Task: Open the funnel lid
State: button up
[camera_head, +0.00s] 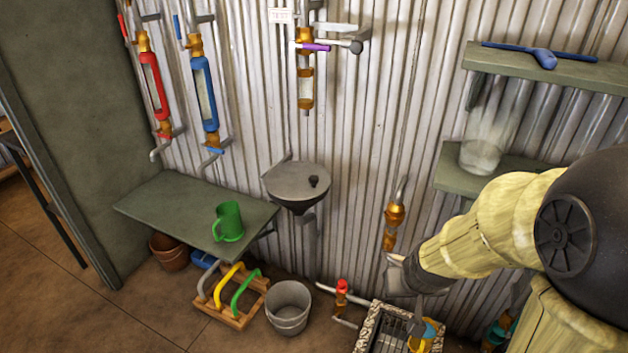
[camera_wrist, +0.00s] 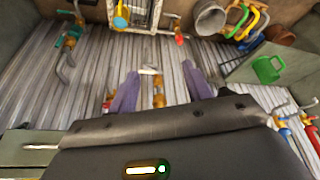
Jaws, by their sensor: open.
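The grey funnel (camera_head: 297,205) is fixed to the corrugated wall in the head view, right of the green table. Its round flat lid (camera_head: 290,178) lies over the top, with a small black knob (camera_head: 313,181) on its right side. The lid looks shut. My gripper (camera_wrist: 162,82) shows its two purple fingers spread apart and empty in the wrist view, in front of the wall. In the head view my arm's end is low, well to the right of the funnel. I cannot make out the funnel in the wrist view; my gripper's dark body hides much there.
A green mug (camera_head: 228,222) stands on the table (camera_head: 160,200) left of the funnel. A brass valve pipe (camera_head: 393,215) is between funnel and arm. A bucket (camera_head: 289,308) and red-handled valve (camera_head: 341,287) are below. Shelves (camera_head: 550,72) hang at right.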

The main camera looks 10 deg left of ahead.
jog(key=w+a+f+n+t+y, duration=0.1)
jog(key=w+a+t, duration=0.2)
jog(key=w, duration=0.5)
jog(key=w+a+f+n+t+y, duration=0.1)
jog(key=w+a+f+n+t, duration=0.15)
jog(key=w, duration=0.55)
jog(key=t+y+b, duration=0.2)
jog(key=t+y, duration=0.3)
jog(key=t, duration=0.1)
send_near(316, 181)
jog(key=v, duration=0.6)
jog(key=shift+w+f+n, duration=0.1)
jog(key=shift+f+n, duration=0.15)
jog(key=shift+f, duration=0.1)
jog(key=x, duration=1.7)
jog(key=shift+w+a+r, duration=0.1)
jog(key=shift+a+r, duration=0.15)
grip_shut()
